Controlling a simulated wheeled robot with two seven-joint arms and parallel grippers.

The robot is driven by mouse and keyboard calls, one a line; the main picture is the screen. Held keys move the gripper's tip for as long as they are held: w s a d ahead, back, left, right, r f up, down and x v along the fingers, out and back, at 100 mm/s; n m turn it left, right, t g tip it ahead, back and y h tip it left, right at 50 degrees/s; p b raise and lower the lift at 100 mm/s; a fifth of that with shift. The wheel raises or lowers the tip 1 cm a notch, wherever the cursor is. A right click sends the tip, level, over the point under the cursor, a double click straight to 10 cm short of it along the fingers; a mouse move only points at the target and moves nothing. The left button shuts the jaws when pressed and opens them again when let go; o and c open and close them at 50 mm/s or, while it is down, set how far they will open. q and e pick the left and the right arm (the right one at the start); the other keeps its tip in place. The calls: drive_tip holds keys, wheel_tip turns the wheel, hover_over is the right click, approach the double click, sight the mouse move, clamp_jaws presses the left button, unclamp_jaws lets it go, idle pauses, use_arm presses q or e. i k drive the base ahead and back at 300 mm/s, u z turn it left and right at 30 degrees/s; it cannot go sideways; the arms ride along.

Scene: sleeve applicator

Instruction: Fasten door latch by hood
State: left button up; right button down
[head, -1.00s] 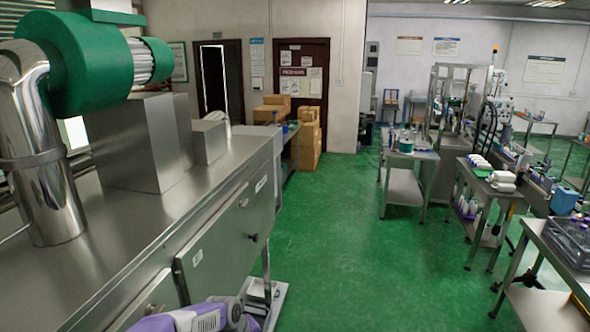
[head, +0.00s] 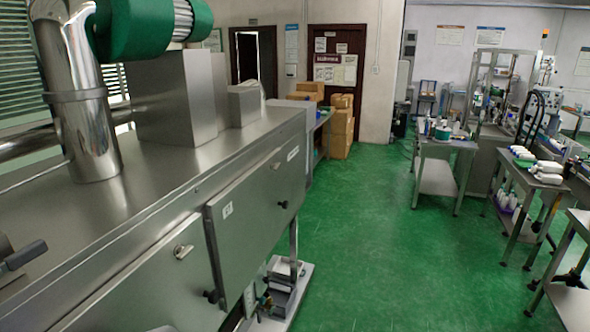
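The long steel machine, or hood (head: 150,190), fills the left side of the head view. Its front has a nearer door panel (head: 130,285) and a farther one (head: 255,215); both look closed or nearly so. A silver latch handle (head: 183,251) sits near the top of the nearer panel, tilted. A black knob (head: 210,296) is at that panel's right edge, and another black knob (head: 283,204) is on the farther panel. Whether any latch is fastened cannot be told. Neither of my grippers is in view.
A dark handle (head: 24,255) sticks out at the left edge. A steel pipe (head: 85,110) and green blower (head: 135,28) stand on top of the machine. A low trolley (head: 283,285) stands by its far end. Green floor (head: 370,240) is open to the right, before the steel tables (head: 440,155).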

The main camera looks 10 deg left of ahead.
sight(274, 167)
drive_tip(key=u, duration=0.3)
drive_tip(key=k, duration=0.25)
drive_tip(key=z, duration=1.25)
drive_tip(key=i, duration=1.4)
drive_tip(key=u, duration=1.05)
drive_tip(key=i, duration=0.8)
drive_tip(key=u, duration=0.7)
